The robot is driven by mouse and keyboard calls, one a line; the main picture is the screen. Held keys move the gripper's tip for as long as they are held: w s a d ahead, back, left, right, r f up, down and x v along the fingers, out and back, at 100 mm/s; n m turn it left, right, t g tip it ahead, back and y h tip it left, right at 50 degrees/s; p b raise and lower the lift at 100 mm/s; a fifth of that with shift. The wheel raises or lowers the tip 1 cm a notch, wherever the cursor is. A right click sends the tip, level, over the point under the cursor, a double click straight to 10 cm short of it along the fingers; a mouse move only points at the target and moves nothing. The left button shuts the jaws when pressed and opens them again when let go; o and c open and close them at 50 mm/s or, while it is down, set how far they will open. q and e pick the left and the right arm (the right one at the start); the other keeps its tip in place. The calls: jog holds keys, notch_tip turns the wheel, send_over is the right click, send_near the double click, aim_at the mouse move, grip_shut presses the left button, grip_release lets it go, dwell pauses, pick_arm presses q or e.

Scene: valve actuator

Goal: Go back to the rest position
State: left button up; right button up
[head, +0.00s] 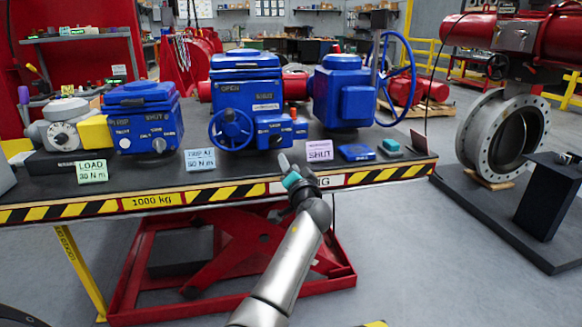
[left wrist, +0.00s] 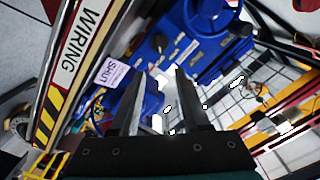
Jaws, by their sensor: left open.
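My left gripper (head: 288,166) is at the front edge of the lift table, in front of the blue actuators, with its arm reaching up from the bottom of the head view. In the left wrist view its two dark fingers (left wrist: 159,76) stand apart with nothing held between them. A blue actuator body (left wrist: 210,50) shows beyond the fingertips there. Whether the fingers touch the table edge is hard to tell. My right gripper is in neither view.
The lift table (head: 395,170) has a yellow-black striped edge. On it stand a blue actuator with a handwheel (head: 247,85), a smaller blue unit (head: 140,115), another blue actuator (head: 342,90), and several label cards. A large flanged valve (head: 503,135) stands at right. Grey floor lies between.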

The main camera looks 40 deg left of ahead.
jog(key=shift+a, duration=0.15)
pick_arm(q)
jog(key=s+d+f+m+g+h+p, duration=0.1)
jog(key=s+d+f+h, duration=0.25)
jog(key=f, duration=0.85)
jog(key=s+d+f+m+g+h, duration=0.1)
jog(key=s+d+f+m+h, duration=0.2)
jog(key=f, duration=0.8)
jog(key=s+d+f+g+h+p, duration=0.15)
jog(key=s+d+f, duration=0.3)
jog(key=f, duration=0.75)
jog(key=s+d+f+g+h, duration=0.1)
jog(key=s+f, duration=0.5)
jog(key=s, duration=0.6)
jog(key=s+d+f+g+h+p, duration=0.1)
jog(key=s+f, duration=0.5)
jog(key=s, duration=0.7)
jog(key=s+d+f+n+g+h, duration=0.1)
jog(key=s+d+f+g, duration=0.3)
jog(key=s, duration=0.9)
notch_tip(320, 180, down, 2)
jog(key=shift+s+d+f+h, duration=0.25)
jog(key=shift+d+h, duration=0.2)
jog(key=shift+h, duration=0.45)
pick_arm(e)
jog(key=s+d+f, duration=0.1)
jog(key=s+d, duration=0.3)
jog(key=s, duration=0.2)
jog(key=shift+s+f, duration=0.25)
